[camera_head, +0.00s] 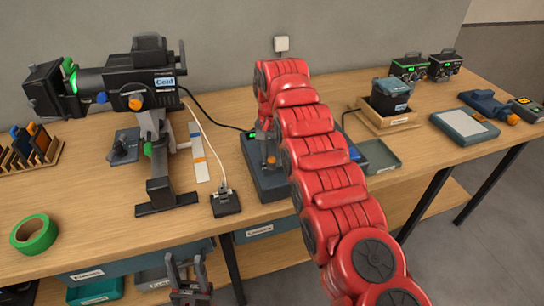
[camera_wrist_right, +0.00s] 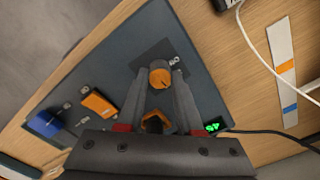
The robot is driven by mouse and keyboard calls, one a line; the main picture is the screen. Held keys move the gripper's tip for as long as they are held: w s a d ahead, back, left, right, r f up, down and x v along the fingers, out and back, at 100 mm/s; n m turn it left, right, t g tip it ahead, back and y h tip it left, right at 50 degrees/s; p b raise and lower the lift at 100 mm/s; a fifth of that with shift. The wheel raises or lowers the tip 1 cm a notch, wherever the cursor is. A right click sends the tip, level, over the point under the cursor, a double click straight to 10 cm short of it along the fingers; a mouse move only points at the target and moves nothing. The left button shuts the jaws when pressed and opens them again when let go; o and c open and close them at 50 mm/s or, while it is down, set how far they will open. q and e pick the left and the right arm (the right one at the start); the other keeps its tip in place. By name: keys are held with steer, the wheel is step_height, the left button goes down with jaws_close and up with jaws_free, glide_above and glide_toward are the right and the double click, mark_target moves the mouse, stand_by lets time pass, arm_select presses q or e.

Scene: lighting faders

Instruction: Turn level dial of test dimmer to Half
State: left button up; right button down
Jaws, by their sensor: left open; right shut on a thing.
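The test dimmer is a dark blue-grey box (camera_head: 262,186) on the table, mostly covered by my red right arm. In the right wrist view the box (camera_wrist_right: 206,75) fills the middle and has a lit green display (camera_wrist_right: 214,127). Its level dial (camera_wrist_right: 160,73), a round grey knob with an orange top, stands on a dark plate with small white marks. My right gripper (camera_wrist_right: 162,84) is shut on this dial, one finger on each side. The dial's setting is too small to read. My left gripper (camera_head: 189,276) is open and empty, low in front of the table.
An orange rocker (camera_wrist_right: 98,103) and a blue part (camera_wrist_right: 45,123) sit on the box beside the dial. A stage light (camera_head: 130,80) stands to the left, with a small black socket box (camera_head: 225,203) nearby. Green tape (camera_head: 34,234) lies at the front left.

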mark_target(272, 159)
steer(key=shift+m, duration=0.4)
steer(key=c, duration=0.6)
jaws_free()
steer(key=shift+o, duration=0.2)
step_height(272, 159, up, 17)
steer(key=p, duration=1.6)
steer(key=shift+r+p, duration=0.2)
steer(key=shift+p, duration=0.2)
